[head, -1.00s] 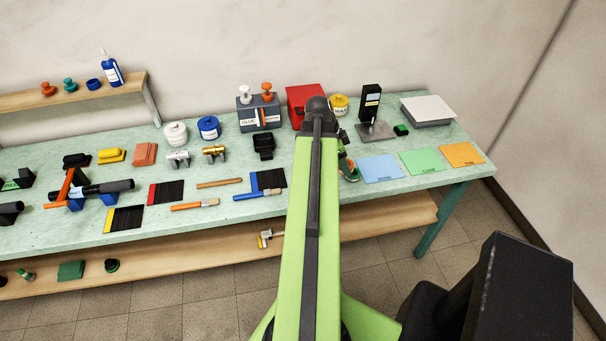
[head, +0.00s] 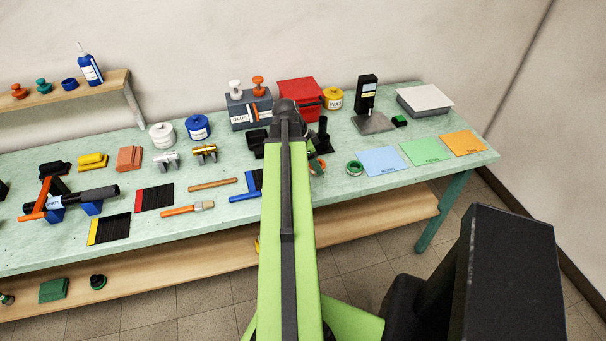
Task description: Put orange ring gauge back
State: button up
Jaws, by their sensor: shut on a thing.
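My gripper (head: 315,158) is at the far end of my green arm, over the bench, and is mostly hidden by the arm.
Blue (head: 382,161), green (head: 426,151) and orange (head: 464,143) mats lie to the right. A red box (head: 301,92), a yellow tin (head: 333,98) and a black gauge stand (head: 367,95) are behind. Brushes and a grey glue box (head: 249,110) are left of my arm.

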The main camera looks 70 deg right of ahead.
aim_at(314, 178)
notch_tip(314, 178, down, 4)
jog(key=b, duration=0.4)
jog(key=shift+w+a+r, duration=0.1)
jog(key=shift+r, duration=0.05)
jog(key=o, duration=1.4)
jog(key=shift+r+p, duration=0.25)
jog(key=shift+p, duration=0.1)
jog(key=p+v, duration=1)
jog(key=v, duration=0.1)
jog(key=shift+a+r+p, duration=0.15)
jog(key=shift+r+p, duration=0.1)
jog(key=shift+p, duration=0.05)
